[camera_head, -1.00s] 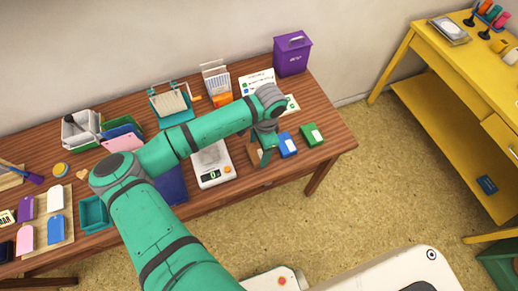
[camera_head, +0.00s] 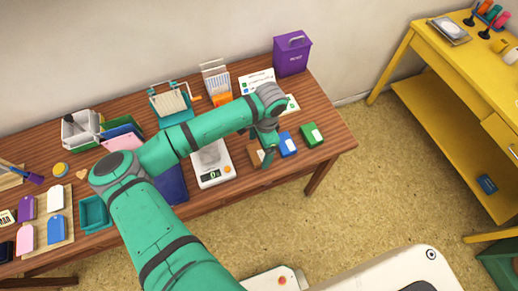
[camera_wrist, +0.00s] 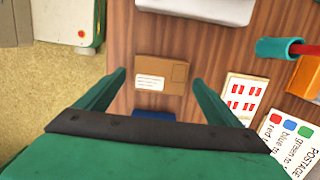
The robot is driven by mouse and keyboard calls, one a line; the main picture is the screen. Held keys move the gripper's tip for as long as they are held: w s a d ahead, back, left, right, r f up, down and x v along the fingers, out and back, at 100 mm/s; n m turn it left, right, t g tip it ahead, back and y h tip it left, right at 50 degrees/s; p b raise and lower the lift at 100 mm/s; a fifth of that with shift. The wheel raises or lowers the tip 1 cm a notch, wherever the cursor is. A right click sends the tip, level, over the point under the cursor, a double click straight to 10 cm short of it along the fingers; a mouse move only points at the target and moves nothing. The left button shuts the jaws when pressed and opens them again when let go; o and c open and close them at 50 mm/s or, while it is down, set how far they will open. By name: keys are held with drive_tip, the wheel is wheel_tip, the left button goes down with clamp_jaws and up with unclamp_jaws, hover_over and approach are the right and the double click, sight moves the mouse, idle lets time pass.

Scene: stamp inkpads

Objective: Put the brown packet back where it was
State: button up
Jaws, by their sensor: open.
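The brown packet (camera_wrist: 161,74) lies flat on the wooden table in the wrist view, with a white label on its left half. In the head view the brown packet (camera_head: 256,153) is partly hidden by my gripper, between the scale and the blue inkpad. My gripper (camera_wrist: 161,78) is open and empty, its two fingers on either side of the packet in the picture and apart from it. In the head view my gripper (camera_head: 267,158) hangs over the packet's right side.
A white scale (camera_head: 212,177) stands left of the packet. A blue inkpad (camera_head: 288,145) and a green inkpad (camera_head: 312,135) lie to its right. A postage card (camera_head: 257,82) and a purple bin (camera_head: 292,53) stand behind. The table's front edge is close.

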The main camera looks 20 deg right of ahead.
wheel_tip(320, 180, up, 11)
drive_tip(key=d, duration=0.2)
drive_tip(key=s+d+r+h, duration=0.15)
drive_tip(key=d+h, duration=0.25)
drive_tip(key=d, duration=0.4)
drive_tip(key=s+d+f+h, duration=0.1)
drive_tip(key=s+d+h, duration=0.15)
drive_tip(key=d, duration=0.65)
drive_tip(key=w+d+r+n+t+h, duration=0.1)
drive_tip(key=d+r+n+t+h, duration=0.3)
drive_tip(key=d+r+n+h, duration=0.35)
drive_tip(key=s+a+f+n+t+y, duration=0.25)
drive_tip(key=a+f+n+t, duration=0.35)
drive_tip(key=a, duration=0.5)
drive_tip(key=s+a+f+n+t+y, duration=0.1)
drive_tip(key=a+f+n+t+y, duration=0.35)
drive_tip(key=a+n, duration=0.4)
drive_tip(key=s+a+f+m+y, duration=0.1)
drive_tip(key=s+a+m+y, duration=0.1)
drive_tip(key=s+a, duration=0.8)
drive_tip(key=s+a+f+m+y, duration=0.1)
drive_tip(key=s+a+m+y, duration=0.1)
drive_tip(key=s+a, duration=0.9)
drive_tip(key=shift+s+a+f+t+y, duration=0.25)
drive_tip(key=shift+a+t+y, duration=0.2)
drive_tip(key=shift+y, duration=0.35)
